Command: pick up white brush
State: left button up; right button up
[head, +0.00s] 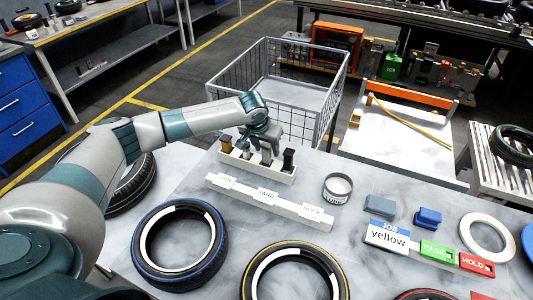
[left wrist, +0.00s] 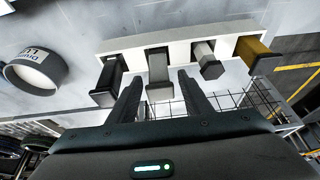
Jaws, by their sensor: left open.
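Several upright brushes stand in a white holder (head: 257,172) on the marble table; it also shows in the left wrist view (left wrist: 135,43). There, a pale-sided brush, apparently the white brush (left wrist: 207,60), stands between a yellow brush (left wrist: 256,53) and a dark grey one (left wrist: 159,73). A black brush (left wrist: 110,80) is at the left end. My left gripper (head: 262,148) is over the holder, open, with its fingertips (left wrist: 157,80) on either side of the dark grey brush; contact cannot be told. The gripper partly hides the middle brushes in the head view. My right gripper is not visible.
A white labelled strip (head: 268,199) lies in front of the holder, with a round tin (head: 338,188) to the right. A wire basket (head: 275,85) stands behind the table. Tyres (head: 180,245) and the job signs (head: 388,237) occupy the front.

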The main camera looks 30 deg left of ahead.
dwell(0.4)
pick_arm(q)
jog(key=c, duration=1)
jog(key=shift+r, duration=0.1)
jog(key=shift+r+b, duration=0.5)
jog(key=shift+r, duration=0.05)
notch_tip(320, 180, up, 8)
jog(key=b, duration=0.3)
jog(key=shift+f, duration=0.25)
jog(key=shift+r, duration=0.6)
